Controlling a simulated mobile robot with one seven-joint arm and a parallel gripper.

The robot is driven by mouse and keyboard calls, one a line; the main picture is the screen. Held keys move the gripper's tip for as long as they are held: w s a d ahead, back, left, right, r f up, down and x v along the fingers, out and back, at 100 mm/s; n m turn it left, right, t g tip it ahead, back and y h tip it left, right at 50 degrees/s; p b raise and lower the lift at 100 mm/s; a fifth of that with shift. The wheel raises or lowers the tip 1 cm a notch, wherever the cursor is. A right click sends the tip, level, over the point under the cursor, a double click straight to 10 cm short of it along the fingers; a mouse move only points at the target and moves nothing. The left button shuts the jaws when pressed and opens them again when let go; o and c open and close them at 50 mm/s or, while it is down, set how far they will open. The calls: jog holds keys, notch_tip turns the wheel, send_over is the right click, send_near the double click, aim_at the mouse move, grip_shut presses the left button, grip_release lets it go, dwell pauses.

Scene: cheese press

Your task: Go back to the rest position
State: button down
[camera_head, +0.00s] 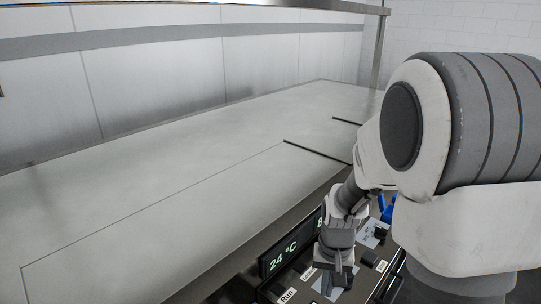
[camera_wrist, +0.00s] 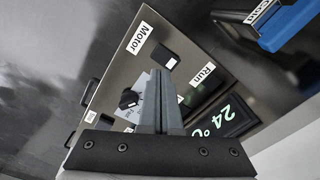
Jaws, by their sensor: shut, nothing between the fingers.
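My gripper (camera_wrist: 159,98) is shut with nothing between its fingers, in front of a control panel (camera_wrist: 128,72) in the wrist view. The panel carries a "Motor" label, a black switch (camera_wrist: 166,57), a dark knob (camera_wrist: 129,98) and a "Run" label (camera_wrist: 203,74). A lit display (camera_wrist: 219,120) reads 24 °C. In the head view my gripper (camera_head: 336,277) hangs low over the panel, close to the display (camera_head: 290,245). I cannot tell whether the fingertips touch the panel.
A large pale metal worktop (camera_head: 170,175) fills the left and middle of the head view and is bare. A pale panelled wall (camera_head: 150,80) stands behind it. A blue part (camera_wrist: 290,22) sits at the wrist view's upper right. My arm hides the right side.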

jog(key=s+r+n+t+p, duration=0.1)
jog(key=s+r, duration=0.3)
jog(key=r, duration=0.4)
jog(key=s+r+n+t+p, duration=0.1)
jog(key=s+r+t+p, duration=0.1)
jog(key=s+r, duration=0.3)
jog(key=s+a+r+n+t+p, duration=0.1)
jog(key=s+r, duration=0.4)
jog(key=r, duration=0.8)
jog(key=shift+r+t+p, duration=0.25)
jog(key=shift+t+p, duration=0.45)
jog(key=shift+p, duration=0.2)
jog(key=shift+s+a, duration=0.1)
jog(key=shift+a, duration=0.15)
